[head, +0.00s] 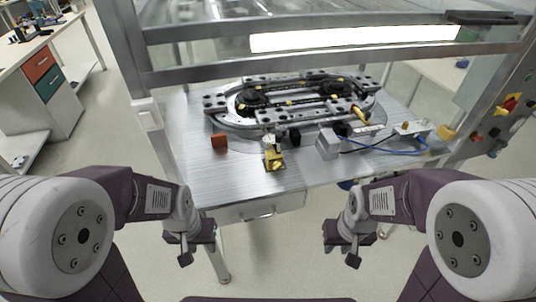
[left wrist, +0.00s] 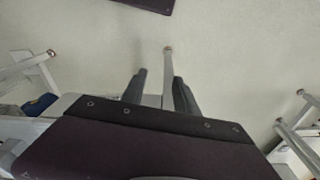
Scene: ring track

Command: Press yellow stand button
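A small yellow stand (head: 275,160) is at the front edge of the metal table, left of centre, with a pale round part on top. I cannot make out clearly which part is its button. My left gripper (head: 187,260) hangs below and in front of the table's left front corner, well apart from the stand. In the left wrist view its two fingers (left wrist: 160,83) are spread with nothing between them, over the floor. My right gripper (head: 349,257) hangs in front of the table to the right, also apart from the stand. Its fingers are too small to judge.
An oval ring track (head: 240,122) fills the table's back. A metal frame post (head: 123,50) rises at the left. Floor in front is clear.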

